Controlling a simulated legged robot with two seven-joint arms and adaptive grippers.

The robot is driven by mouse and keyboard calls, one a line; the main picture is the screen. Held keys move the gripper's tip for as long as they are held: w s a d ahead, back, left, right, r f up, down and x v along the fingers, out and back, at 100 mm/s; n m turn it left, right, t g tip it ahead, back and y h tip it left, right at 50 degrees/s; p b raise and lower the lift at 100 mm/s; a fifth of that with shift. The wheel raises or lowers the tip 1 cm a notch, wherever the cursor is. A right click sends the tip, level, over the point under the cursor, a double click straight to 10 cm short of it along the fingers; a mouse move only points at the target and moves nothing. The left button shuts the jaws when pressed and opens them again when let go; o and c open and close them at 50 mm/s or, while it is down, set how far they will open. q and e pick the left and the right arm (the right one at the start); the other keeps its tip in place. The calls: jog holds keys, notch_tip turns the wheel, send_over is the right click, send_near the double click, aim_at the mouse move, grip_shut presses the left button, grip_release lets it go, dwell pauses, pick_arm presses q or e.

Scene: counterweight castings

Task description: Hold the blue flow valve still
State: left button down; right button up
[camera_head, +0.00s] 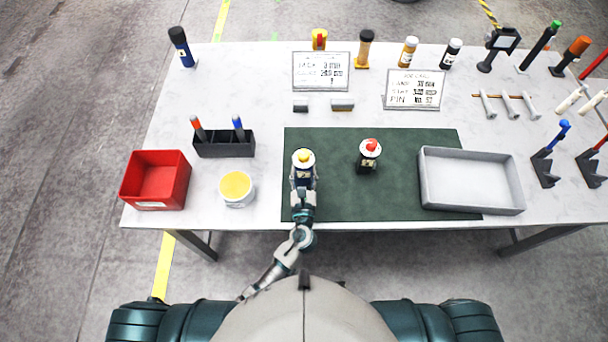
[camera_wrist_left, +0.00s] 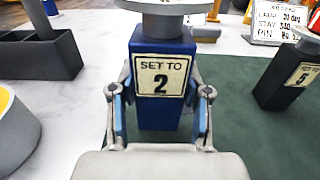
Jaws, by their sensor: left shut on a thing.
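The blue flow valve (camera_head: 303,177) stands upright on the green mat (camera_head: 335,200), with a white dial and yellow knob on top. In the left wrist view the blue valve body (camera_wrist_left: 146,112) carries a label reading "SET TO 2". My left gripper (camera_head: 303,190) is shut on the valve body, one finger at each side, and it also shows in the left wrist view (camera_wrist_left: 160,115). The dial's face is not readable. My right gripper is not in view.
A black valve (camera_head: 368,162) with a red knob stands to the right on the mat. A grey tray (camera_head: 472,207) is at the mat's right edge. A white tub (camera_head: 237,200) with yellow top, a black holder (camera_head: 224,150) and a red bin (camera_head: 130,185) are on the left.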

pick_arm(q)
jog(key=shift+w+f+b, duration=0.15)
jog(key=shift+w+f, duration=0.1)
jog(key=shift+w, duration=1.25)
jog(key=shift+w+f+b, duration=0.15)
jog(key=shift+w+f, duration=0.05)
jog(key=shift+w, duration=1.3)
jog(key=shift+f+b, duration=0.55)
jog(key=shift+f, duration=0.3)
jog(key=shift+f, duration=0.15)
jog(key=shift+s+f, duration=0.15)
jog(key=shift+f, duration=0.05)
dwell(0.6)
